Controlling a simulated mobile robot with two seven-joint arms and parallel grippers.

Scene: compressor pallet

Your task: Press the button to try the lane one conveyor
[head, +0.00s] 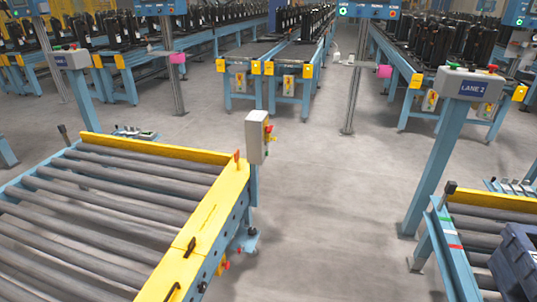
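A grey button box (72,59) stands on a blue post at the upper left, behind the near roller conveyor (110,190). It has small buttons on top and a blue label too small to read. A second grey button box (470,84) on a blue post at the right reads "LANE 2", with a green button (450,65) and a red button (492,67) on top. A pale control box (257,137) with a red button (268,130) stands at the near conveyor's right corner. Neither of my grippers is in view.
A second roller conveyor (490,212) with a dark blue crate (517,262) is at the lower right. Blue conveyors carrying black compressors (455,42) line the back. Grey posts with pink boxes (385,71) stand in between. The grey floor (330,210) between the near conveyors is clear.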

